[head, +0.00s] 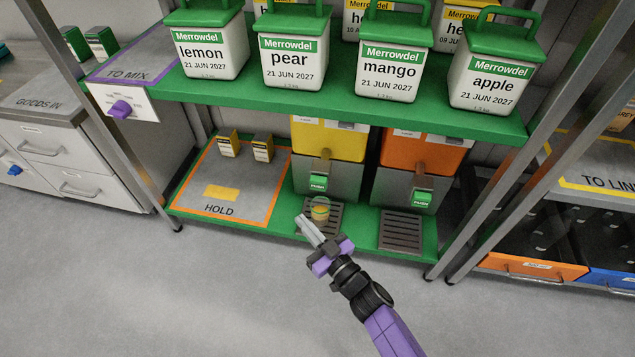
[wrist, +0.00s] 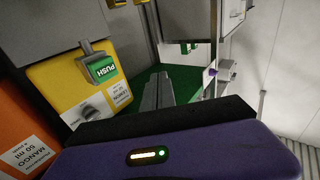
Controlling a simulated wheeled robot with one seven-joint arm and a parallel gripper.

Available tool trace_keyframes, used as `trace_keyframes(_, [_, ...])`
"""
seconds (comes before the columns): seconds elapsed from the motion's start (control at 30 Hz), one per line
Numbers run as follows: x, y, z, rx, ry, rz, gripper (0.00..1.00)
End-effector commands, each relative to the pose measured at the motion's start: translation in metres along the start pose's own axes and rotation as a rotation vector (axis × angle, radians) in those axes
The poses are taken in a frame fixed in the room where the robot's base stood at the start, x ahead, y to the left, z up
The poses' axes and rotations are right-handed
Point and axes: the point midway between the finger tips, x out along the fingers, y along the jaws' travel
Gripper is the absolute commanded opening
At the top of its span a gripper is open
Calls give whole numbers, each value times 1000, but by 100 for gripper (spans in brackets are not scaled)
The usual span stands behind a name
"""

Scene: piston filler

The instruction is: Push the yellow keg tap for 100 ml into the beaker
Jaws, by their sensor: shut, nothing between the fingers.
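The yellow keg (head: 328,140) stands on the lower green shelf, with a grey front and a green PUSH tap (head: 318,183). A clear beaker (head: 320,210) with some yellowish content stands on the drip grille below that tap. My gripper (head: 308,228) is shut and empty, in front of the beaker and below the tap, apart from the tap. In the wrist view the yellow keg (wrist: 75,85) is at the left, its PUSH tap (wrist: 103,68) up and left of my shut fingers (wrist: 158,92). The beaker is not visible there.
An orange keg (head: 422,152) with its own green PUSH tap (head: 422,199) stands right of the yellow one. A HOLD mat (head: 238,208) with small boxes lies at the left. The upper green shelf (head: 340,100) and metal posts frame the space. Open floor lies in front.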

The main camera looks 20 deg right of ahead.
Motion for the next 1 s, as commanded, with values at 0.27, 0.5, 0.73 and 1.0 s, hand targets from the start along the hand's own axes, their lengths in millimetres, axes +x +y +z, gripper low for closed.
trace_keyframes(0.27, [-4, -5, -1, -603, -66, -26, 0])
trace_keyframes(0.5, [-6, -4, 0, -1124, -111, -63, 0])
trace_keyframes(0.73, [-8, 0, 2, -1617, -146, -111, 0])
trace_keyframes(1.0, [-8, 8, 6, -2149, -177, -179, 0])
